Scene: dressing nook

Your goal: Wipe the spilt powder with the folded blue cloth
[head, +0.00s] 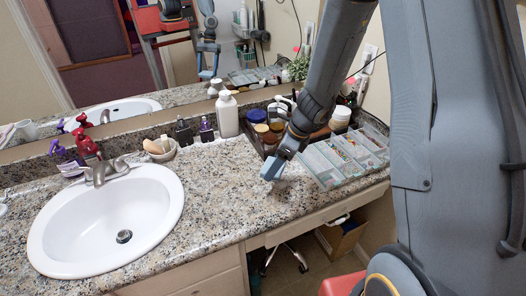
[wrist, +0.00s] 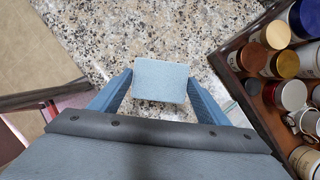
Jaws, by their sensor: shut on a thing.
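The folded cloth (wrist: 161,80), a pale blue block, is between the two blue fingers of my gripper (wrist: 160,84) in the wrist view. My gripper is shut on it. In the head view my gripper (head: 277,168) points down at the granite counter, just left of the clear divided tray. The cloth is low, close to the counter; I cannot tell whether it touches. I cannot pick out the spilt powder against the speckled stone in either view.
The divided tray (head: 345,158) lies right of my gripper. A dark wooden box (wrist: 232,62) of jars stands close by. A white bottle (head: 227,115), a small bowl (head: 161,151) and the sink (head: 62,222) are further left. Counter between sink and gripper is clear.

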